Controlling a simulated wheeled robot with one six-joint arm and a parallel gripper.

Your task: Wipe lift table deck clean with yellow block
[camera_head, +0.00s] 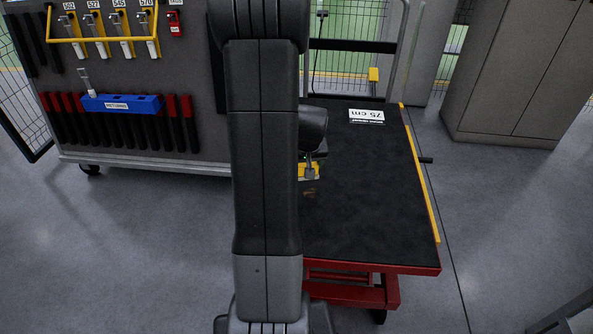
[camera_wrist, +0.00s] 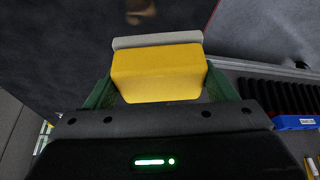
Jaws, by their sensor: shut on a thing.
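The lift table deck (camera_head: 375,200) is a dark panel on a red frame, right of my arm in the head view. The yellow block (camera_wrist: 157,74) is held between the two green fingers of my gripper (camera_wrist: 160,84). A pale grey layer lines the block's far edge. In the head view the block (camera_head: 309,172) shows only partly beside my arm, over the deck's left part. A brownish smudge (camera_head: 309,193) lies on the deck just in front of it; it also shows in the wrist view (camera_wrist: 140,14). I cannot tell whether the block touches the deck.
A grey tool cart (camera_head: 190,85) with a blue tray (camera_head: 121,104) stands at left. A grey cabinet (camera_head: 510,75) stands at back right.

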